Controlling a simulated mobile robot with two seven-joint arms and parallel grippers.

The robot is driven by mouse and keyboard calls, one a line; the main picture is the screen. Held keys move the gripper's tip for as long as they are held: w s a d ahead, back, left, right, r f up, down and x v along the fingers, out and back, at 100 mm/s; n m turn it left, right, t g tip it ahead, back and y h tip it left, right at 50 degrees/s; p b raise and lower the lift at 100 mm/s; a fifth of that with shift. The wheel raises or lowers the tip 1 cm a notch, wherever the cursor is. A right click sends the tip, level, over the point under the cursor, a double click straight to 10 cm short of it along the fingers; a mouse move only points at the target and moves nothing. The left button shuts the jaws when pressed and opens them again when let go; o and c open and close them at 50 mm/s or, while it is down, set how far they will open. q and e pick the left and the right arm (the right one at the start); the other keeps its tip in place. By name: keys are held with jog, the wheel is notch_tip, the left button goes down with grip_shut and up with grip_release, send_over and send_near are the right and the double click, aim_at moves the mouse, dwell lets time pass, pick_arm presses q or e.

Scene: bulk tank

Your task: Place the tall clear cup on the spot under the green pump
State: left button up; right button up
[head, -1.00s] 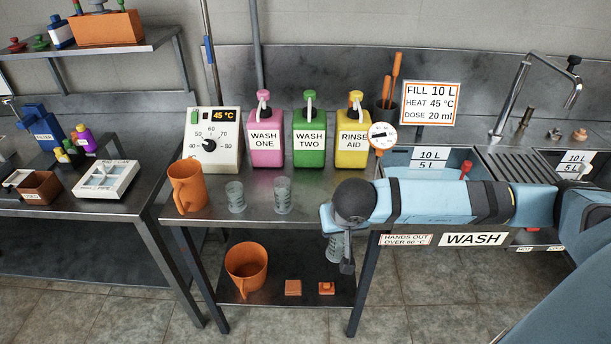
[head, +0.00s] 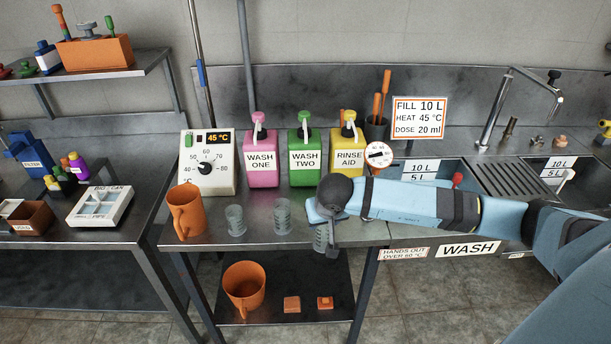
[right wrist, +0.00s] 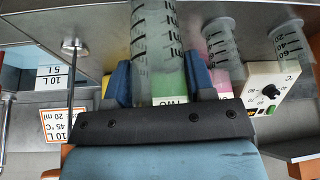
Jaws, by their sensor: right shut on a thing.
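My right gripper (head: 322,210) is shut on a clear graduated cup (head: 322,240), held upright at the bench's front edge. In the right wrist view, the blue fingers of this gripper (right wrist: 158,78) clasp the cup (right wrist: 155,35) from both sides. The green WASH TWO pump bottle (head: 305,162) stands at the back of the bench, left of my right gripper. Its nozzle points forward over the bench top; no marked spot can be made out beneath it. My left gripper is not in view.
Two other clear cups (head: 236,221) (head: 283,217) and an orange jug (head: 186,212) stand on the steel bench (head: 212,236). The pink pump bottle (head: 262,164) and yellow one (head: 345,152) flank the green one. A second orange jug (head: 244,288) is on the lower shelf.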

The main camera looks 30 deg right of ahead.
jog(key=w+d+b, duration=0.1)
jog(key=w+d, duration=0.1)
jog(key=w, duration=0.3)
jog(key=w+d+b, duration=0.1)
jog(key=w+d, duration=0.1)
jog(key=w, duration=0.4)
jog(key=w+d+b, duration=0.2)
jog(key=w, duration=0.4)
jog(key=shift+f, duration=0.15)
jog(key=shift+w+f, duration=0.1)
jog(key=shift+f, duration=0.15)
jog(key=shift+d+r, duration=0.1)
jog(key=shift+f, duration=0.2)
jog(key=o, duration=0.9)
